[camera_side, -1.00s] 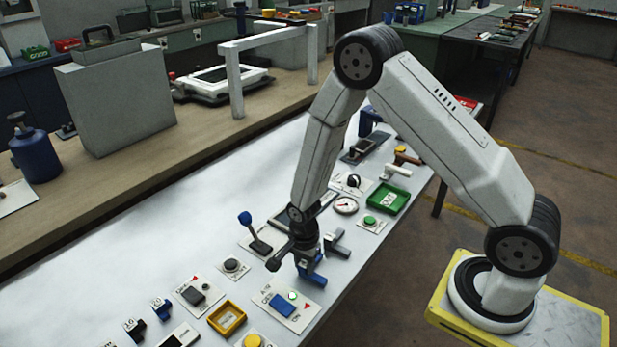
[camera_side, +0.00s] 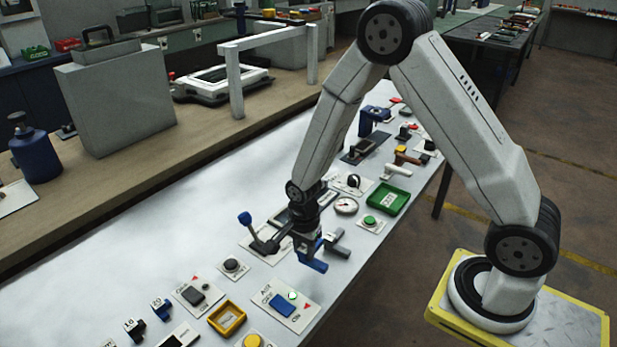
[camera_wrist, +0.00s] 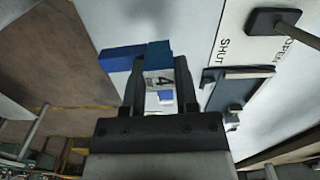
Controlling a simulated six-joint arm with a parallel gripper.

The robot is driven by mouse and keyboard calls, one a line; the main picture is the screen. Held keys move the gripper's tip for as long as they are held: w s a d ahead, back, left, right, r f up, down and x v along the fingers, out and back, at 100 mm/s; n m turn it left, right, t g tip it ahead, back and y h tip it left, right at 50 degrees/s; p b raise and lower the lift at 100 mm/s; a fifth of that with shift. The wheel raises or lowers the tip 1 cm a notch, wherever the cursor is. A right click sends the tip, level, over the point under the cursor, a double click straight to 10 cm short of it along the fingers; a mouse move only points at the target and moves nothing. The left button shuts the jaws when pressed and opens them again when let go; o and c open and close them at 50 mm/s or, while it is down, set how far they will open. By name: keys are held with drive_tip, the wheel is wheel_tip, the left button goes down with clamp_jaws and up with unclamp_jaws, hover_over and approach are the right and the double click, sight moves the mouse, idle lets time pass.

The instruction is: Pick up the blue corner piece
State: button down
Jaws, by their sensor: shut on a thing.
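The blue corner piece (camera_side: 312,264) hangs below my gripper (camera_side: 306,246) in the side view, held a little above the white table. In the wrist view the piece (camera_wrist: 120,62) is blue with a white labelled face marked 4. It sits between the two dark fingers of my gripper (camera_wrist: 160,92), which is shut on it. The fingers hide part of the piece.
A grey T-shaped piece (camera_side: 338,243) stands close to the right of the held piece. A lever with a blue knob (camera_side: 246,219) is to the left. A panel with a blue switch (camera_side: 283,305) lies in front. A green tray (camera_side: 388,200) is farther right.

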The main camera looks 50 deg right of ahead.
sight(304, 248)
drive_tip(key=shift+r, duration=2.35)
drive_tip(key=shift+d, duration=0.1)
